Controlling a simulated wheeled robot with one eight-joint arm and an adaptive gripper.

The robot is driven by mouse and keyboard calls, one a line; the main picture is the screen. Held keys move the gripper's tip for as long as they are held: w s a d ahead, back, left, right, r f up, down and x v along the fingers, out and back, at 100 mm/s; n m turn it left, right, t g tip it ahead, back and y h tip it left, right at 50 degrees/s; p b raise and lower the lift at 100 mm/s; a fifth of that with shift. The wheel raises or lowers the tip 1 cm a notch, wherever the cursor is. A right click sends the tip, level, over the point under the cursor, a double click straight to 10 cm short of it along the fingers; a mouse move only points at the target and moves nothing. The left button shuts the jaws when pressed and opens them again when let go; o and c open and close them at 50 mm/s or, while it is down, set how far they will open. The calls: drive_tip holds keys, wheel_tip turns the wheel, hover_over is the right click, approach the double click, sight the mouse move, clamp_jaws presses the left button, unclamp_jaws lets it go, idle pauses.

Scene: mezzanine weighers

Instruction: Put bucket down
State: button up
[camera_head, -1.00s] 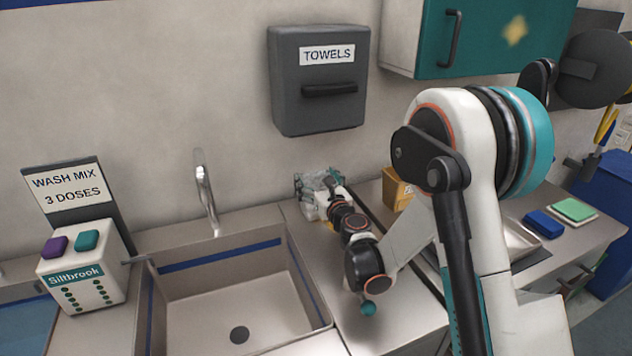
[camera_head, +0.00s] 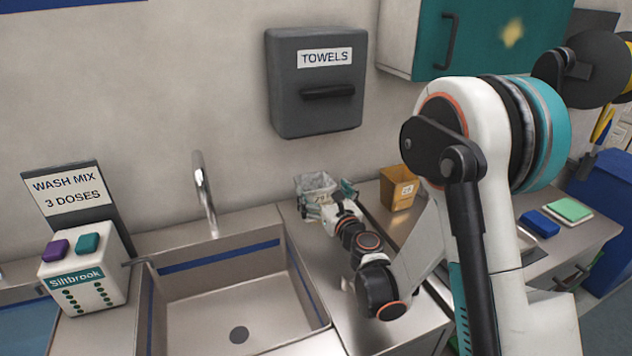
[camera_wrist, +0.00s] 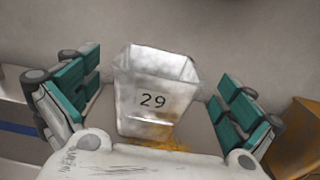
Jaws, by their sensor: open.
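A pale, translucent square bucket (camera_wrist: 155,92) marked "29" stands upright on the counter in the wrist view. My gripper (camera_wrist: 160,95) is open, with one teal finger pad on each side of the bucket and a gap on both sides. In the head view the bucket (camera_head: 316,184) is at the back of the counter, near the wall, right of the sink. My gripper (camera_head: 333,203) is at its near side there, and partly hides it. An orange-brown patch shows on the counter by the bucket's base in the wrist view.
The steel sink (camera_head: 290,295) lies to the left. An orange box (camera_head: 399,188) stands just right of the bucket; it also shows in the wrist view (camera_wrist: 296,140). A towel dispenser (camera_head: 318,115) hangs on the wall above. Blue and green pads (camera_head: 568,209) lie farther right.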

drive_tip(key=s+d+r+n+g+y+b, duration=0.15)
drive_tip(key=s+r+n, duration=0.25)
drive_tip(key=s+n, duration=0.45)
drive_tip(key=s+r+n+g+h, duration=0.1)
drive_tip(key=s+r+n+g, duration=0.25)
drive_tip(key=s+n, duration=0.5)
drive_tip(key=s+d+f+n+g+h, duration=0.1)
drive_tip(key=s+d+n+g+h, duration=0.1)
drive_tip(key=s+d+n, duration=0.4)
drive_tip(key=s+d+f+n+g+h, duration=0.1)
drive_tip(key=s+d+n+g+h, duration=0.2)
drive_tip(key=s+d+n, duration=0.4)
drive_tip(key=s+n+h, duration=0.1)
drive_tip(key=s+n, duration=0.1)
drive_tip(key=s, duration=0.5)
drive_tip(key=shift+s+d+f, duration=0.25)
drive_tip(key=shift+s+f, duration=0.1)
drive_tip(key=shift+s, duration=0.05)
